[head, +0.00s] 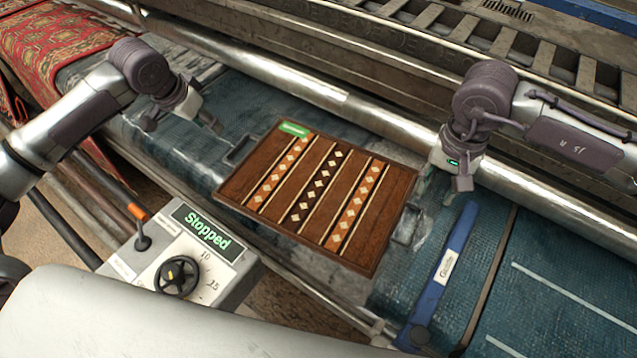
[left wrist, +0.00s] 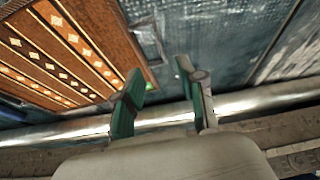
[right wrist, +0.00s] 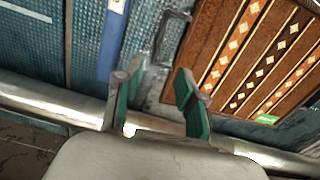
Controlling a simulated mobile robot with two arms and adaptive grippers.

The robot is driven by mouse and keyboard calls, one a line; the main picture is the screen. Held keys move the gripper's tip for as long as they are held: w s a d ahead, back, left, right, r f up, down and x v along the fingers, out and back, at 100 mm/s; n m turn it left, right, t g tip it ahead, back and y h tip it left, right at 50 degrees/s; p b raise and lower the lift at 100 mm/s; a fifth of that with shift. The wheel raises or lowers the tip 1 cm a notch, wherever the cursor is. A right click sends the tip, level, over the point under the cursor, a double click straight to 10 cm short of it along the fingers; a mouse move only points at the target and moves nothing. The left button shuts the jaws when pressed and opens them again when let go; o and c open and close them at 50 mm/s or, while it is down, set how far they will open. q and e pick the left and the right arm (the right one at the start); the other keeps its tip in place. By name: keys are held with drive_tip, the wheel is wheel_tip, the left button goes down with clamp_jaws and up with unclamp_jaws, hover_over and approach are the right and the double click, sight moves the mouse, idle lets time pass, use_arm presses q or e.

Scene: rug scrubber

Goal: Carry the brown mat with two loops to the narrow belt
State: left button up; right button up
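The brown mat (head: 318,195) lies flat on a worn blue belt (head: 272,112). It has patterned stripes and a green label at its far left corner. One grey loop (head: 240,150) is at its left edge, the other (head: 405,225) at its right edge. My left gripper (head: 183,122) is open and empty, above the belt left of the left loop, which also shows in the left wrist view (left wrist: 148,42). My right gripper (head: 446,181) is open and empty, beyond the right loop (right wrist: 172,40). Which belt section is the narrow one, I cannot tell for certain.
A blue labelled bar (head: 440,275) lies right of the mat; beyond it is blue belt with white lines (head: 560,290). A metal roller (head: 330,98) runs behind. A control box (head: 195,255) reading "Stopped" stands in front. A red patterned rug (head: 60,45) hangs at left.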

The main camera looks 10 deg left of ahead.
sight(236, 146)
use_arm(q)
drive_tip(key=x, duration=1.3)
use_arm(e)
wheel_tip(236, 146, down, 13)
drive_tip(key=shift+w+f, duration=0.1)
use_arm(q)
drive_tip(key=shift+d, duration=0.1)
drive_tip(key=shift+c, duration=0.2)
use_arm(e)
drive_tip(key=shift+d, duration=0.1)
drive_tip(key=shift+c, duration=0.2)
use_arm(q)
clamp_jaws()
use_arm(e)
clamp_jaws()
